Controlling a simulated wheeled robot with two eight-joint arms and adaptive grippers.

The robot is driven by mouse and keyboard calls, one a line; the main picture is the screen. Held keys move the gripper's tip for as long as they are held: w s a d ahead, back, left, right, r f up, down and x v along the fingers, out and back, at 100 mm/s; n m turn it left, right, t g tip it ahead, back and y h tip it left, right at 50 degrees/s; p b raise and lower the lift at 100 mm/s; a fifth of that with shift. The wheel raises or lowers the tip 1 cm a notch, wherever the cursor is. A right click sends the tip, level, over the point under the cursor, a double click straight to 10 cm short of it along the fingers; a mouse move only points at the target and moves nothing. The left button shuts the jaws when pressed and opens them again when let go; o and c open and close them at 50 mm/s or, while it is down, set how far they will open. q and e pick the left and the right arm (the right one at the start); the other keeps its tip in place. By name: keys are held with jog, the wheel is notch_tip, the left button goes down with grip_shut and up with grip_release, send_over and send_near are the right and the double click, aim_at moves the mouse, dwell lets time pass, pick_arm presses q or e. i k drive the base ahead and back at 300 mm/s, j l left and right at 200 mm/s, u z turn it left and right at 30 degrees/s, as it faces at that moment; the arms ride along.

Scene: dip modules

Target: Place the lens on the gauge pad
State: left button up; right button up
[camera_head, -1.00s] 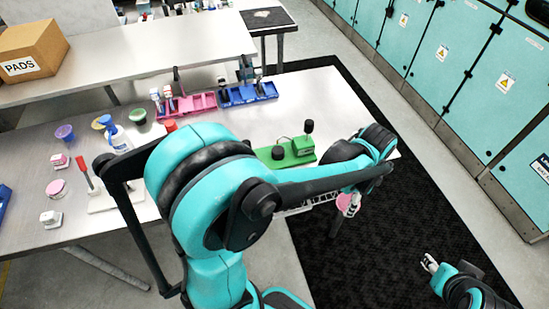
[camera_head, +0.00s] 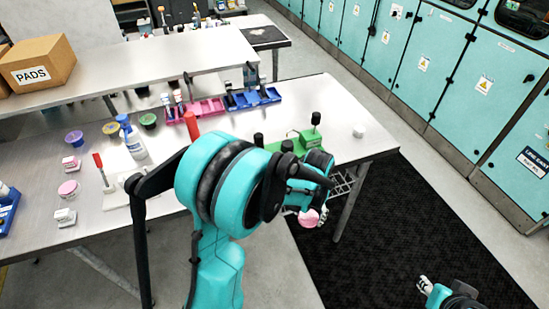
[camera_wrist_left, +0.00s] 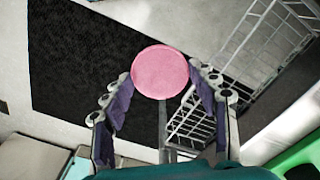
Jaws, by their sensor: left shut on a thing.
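A round pink disc, which looks like the lens (camera_wrist_left: 160,72), is held between the fingers of my left gripper (camera_wrist_left: 164,84) in the left wrist view. In the head view the pink disc (camera_head: 308,218) hangs over the floor just off the table's front edge, with my left gripper (camera_head: 318,213) around it. A green gauge base (camera_head: 311,138) with black knobs stands on the table behind my left arm, which partly covers it. I cannot make out its pad. My right gripper (camera_head: 425,284) is low at the right, over the dark mat, away from the table; its fingers are small.
Pink (camera_head: 208,108) and blue (camera_head: 252,98) bins line the back. A spray bottle (camera_head: 133,142), small cups and a red-handled tool (camera_head: 103,170) are at the left. A wire basket (camera_head: 344,184) hangs under the table edge.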

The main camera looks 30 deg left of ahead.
aim_at(287, 143)
jog(key=k+u, duration=0.2)
jog(key=u, duration=1.2)
jog(key=l+u, duration=0.45)
jog(key=l, duration=0.55)
jog(key=l+u, duration=0.5)
jog(key=l, duration=0.5)
